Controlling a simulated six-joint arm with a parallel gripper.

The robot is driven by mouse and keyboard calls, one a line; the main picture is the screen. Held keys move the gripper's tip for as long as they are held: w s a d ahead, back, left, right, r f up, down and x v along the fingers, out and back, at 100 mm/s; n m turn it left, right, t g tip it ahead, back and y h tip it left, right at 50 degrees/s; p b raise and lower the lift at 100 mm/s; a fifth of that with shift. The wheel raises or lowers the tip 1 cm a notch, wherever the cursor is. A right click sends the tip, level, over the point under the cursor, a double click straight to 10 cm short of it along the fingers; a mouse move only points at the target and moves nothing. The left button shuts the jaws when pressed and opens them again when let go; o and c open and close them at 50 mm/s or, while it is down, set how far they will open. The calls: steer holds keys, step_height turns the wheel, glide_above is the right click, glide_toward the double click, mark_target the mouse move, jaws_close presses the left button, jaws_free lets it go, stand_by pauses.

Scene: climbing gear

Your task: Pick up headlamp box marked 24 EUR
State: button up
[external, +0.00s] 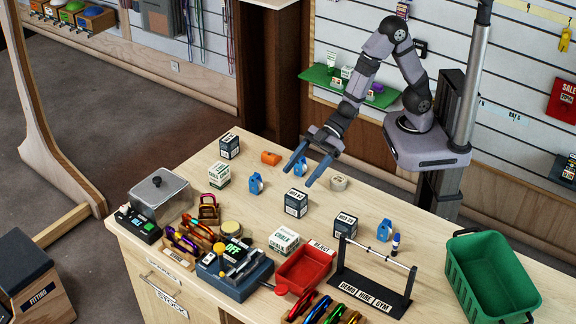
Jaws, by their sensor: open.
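Three dark blue-grey boxes stand apart on the wooden counter (265,215). One dark box (229,147) is at the back left, another dark box (296,203) is near the middle, and a third dark box (345,226) is right of it. Their white labels are too small to read surely, so I cannot tell which is marked 24 EUR. My gripper (298,179) is open and empty, with its blue fingers pointing toward the front left. It is above the counter, just behind the middle dark box and apart from it.
White-green chalk boxes (219,176) (284,241), blue items (256,184) (384,230), an orange piece (271,158) and a tape roll (338,183) are scattered around.

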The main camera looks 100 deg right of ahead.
mark_target(296, 201)
steer(key=shift+s+a+f+n+y+b, duration=0.3)
steer(key=shift+a+y, duration=0.2)
steer(key=shift+a, duration=0.2)
steer(key=shift+s+a+f+n+y+b, duration=0.3)
steer(key=shift+a+y, duration=0.2)
steer(key=shift+a, duration=0.2)
steer(key=shift+s+a+f+n+y+b, duration=0.15)
steer(key=shift+a+n+y+b, duration=0.1)
steer(key=shift+a+n+y, duration=0.35)
steer(key=shift+w+a, duration=0.1)
steer(key=shift+a, duration=0.1)
steer(key=shift+w+a+f+m+p, duration=0.3)
steer(key=shift+w+a+f, duration=0.1)
steer(key=shift+w+a, duration=0.2)
steer(key=shift+a, duration=0.1)
steer(key=shift+p+x, duration=1)
steer(key=shift+x, duration=1.55)
steer(key=shift+f, duration=0.15)
steer(key=c, duration=1.2)
